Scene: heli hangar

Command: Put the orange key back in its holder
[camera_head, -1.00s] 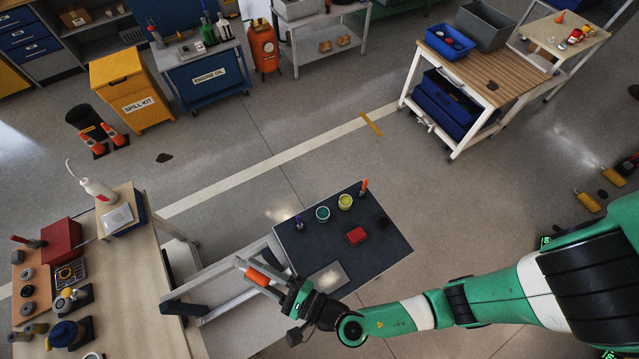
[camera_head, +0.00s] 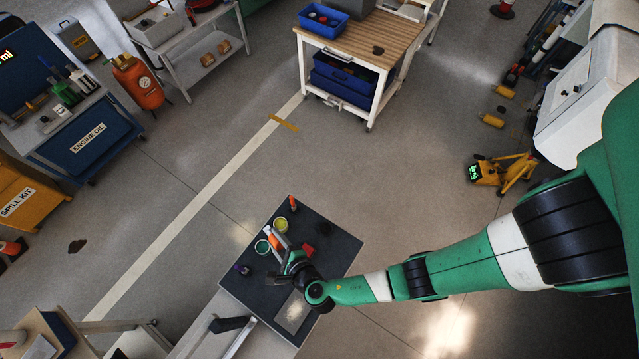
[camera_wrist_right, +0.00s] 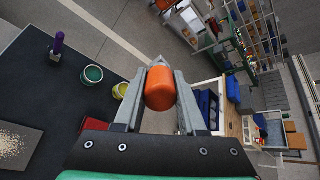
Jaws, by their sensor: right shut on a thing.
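My right gripper (camera_head: 278,240) is shut on the orange key (camera_wrist_right: 160,88), which shows as a plain orange cylinder between the fingertips in the right wrist view. The rest of the key is hidden. In the head view the gripper is over the dark-topped cart (camera_head: 345,250), near a green-rimmed pot (camera_head: 263,247) and a yellow pot (camera_head: 281,224). Another small orange upright piece (camera_head: 292,203) stands near the cart's far corner. I cannot tell which thing is the holder. My left gripper is not in view.
A purple upright piece (camera_head: 243,269) stands left on the cart. A red block (camera_head: 308,249) is close to the gripper, with a speckled pad (camera_head: 295,310) at the near edge. A wood-topped trolley (camera_head: 380,40) stands farther back. Open floor lies between.

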